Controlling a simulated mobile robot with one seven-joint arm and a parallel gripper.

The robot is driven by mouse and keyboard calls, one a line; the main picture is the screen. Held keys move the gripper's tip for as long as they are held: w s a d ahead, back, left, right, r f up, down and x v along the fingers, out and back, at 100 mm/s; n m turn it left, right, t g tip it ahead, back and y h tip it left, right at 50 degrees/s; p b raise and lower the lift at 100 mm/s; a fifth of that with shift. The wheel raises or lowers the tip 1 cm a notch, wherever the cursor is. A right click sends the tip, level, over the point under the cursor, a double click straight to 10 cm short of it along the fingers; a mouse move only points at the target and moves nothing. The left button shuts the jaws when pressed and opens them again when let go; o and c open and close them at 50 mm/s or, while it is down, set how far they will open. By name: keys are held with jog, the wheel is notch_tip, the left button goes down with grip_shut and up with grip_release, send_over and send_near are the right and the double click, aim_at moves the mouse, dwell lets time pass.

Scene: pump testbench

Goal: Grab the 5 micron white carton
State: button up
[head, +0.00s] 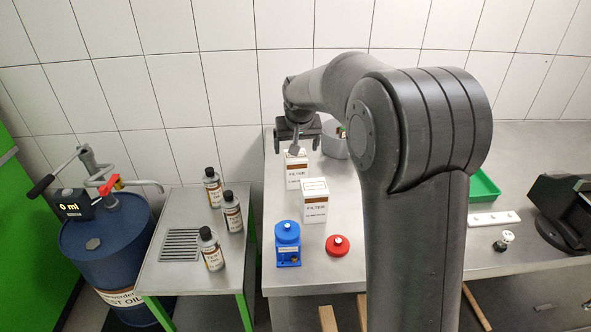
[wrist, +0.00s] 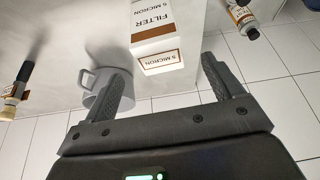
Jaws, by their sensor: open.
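The white carton with a brown band and the words "5 MICRON" and "FILTER" (wrist: 152,28) is in the wrist view, just beyond my open fingers. In the head view it appears to be the rear carton (head: 296,174) on the metal bench, partly covered by my gripper.
A grey mug (wrist: 103,88) stands beside the carton, close to one finger. A blue filter housing (head: 288,244) and a red cap (head: 337,245) are at the bench front. Several oil bottles (head: 211,250) stand on the left side table. A tiled wall is behind.

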aim_at(296, 158)
jog(key=x, duration=0.3)
jog(key=shift+w+f, duration=0.15)
jog(key=shift+f, duration=0.2)
jog(key=shift+w+x, duration=0.15)
jog(key=shift+x, duration=1.15)
jog(key=shift+w+x, duration=0.15)
jog(key=shift+x, duration=1.2)
jog(key=shift+d+r, duration=0.1)
jog(key=shift+r, duration=0.05)
jog(key=shift+c, duration=0.5)
jog(key=c, duration=1.1)
